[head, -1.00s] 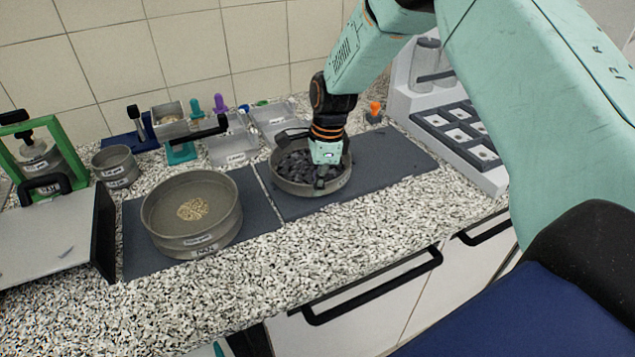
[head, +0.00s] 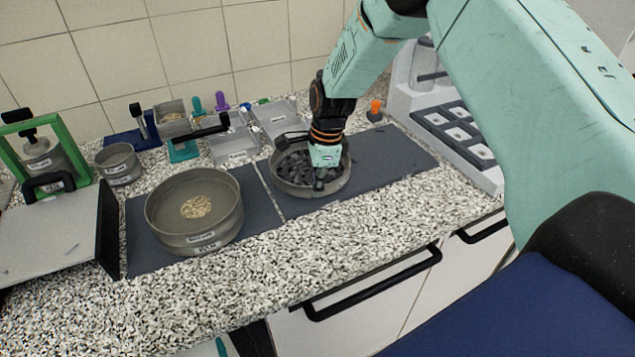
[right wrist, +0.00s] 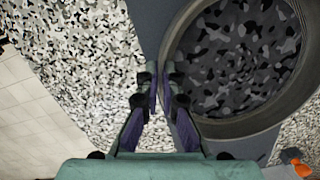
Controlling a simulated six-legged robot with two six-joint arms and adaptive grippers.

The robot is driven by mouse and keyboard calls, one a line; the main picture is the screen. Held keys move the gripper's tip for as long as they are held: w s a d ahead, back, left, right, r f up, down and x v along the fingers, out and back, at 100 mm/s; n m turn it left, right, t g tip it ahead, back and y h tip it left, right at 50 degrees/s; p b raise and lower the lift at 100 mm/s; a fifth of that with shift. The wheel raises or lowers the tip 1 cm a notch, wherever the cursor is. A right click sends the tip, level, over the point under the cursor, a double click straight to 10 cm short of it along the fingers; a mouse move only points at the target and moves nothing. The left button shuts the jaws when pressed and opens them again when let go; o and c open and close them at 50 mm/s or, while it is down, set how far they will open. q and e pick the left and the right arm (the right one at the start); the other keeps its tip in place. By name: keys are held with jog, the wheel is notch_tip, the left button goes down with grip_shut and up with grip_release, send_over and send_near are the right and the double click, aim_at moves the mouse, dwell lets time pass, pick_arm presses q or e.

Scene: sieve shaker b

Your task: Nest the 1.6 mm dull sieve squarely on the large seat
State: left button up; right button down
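A round grey sieve (head: 277,180) with dark, mottled contents stands on the right dark mat, and it fills the right of the right wrist view (right wrist: 290,112). A wider grey sieve (head: 168,229) with tan grains in its middle stands on the left dark mat; its front labels are too small to read. I cannot tell which is the 1.6 mm sieve or where the large seat is. My right gripper (head: 319,183) is down at the front rim of the right sieve. Its fingers (right wrist: 160,88) are close together at the rim; whether they pinch the wall is unclear. My left gripper is out of view.
A small round sieve (head: 118,165) and a green frame (head: 67,150) stand at the left, behind a grey plate (head: 55,240). Clear trays (head: 232,150) stand at the back. A grey rack (head: 470,150) and an orange-topped piece (head: 375,110) are at the right. The front counter strip is clear.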

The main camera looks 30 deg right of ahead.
jog(key=shift+w+d, duration=0.1)
jog(key=c, duration=1.6)
grip_release()
jog(key=shift+o, duration=0.8)
jog(key=shift+f, duration=0.1)
notch_tip(320, 180, up, 7)
jog(key=p, duration=0.7)
jog(key=shift+p, duration=0.35)
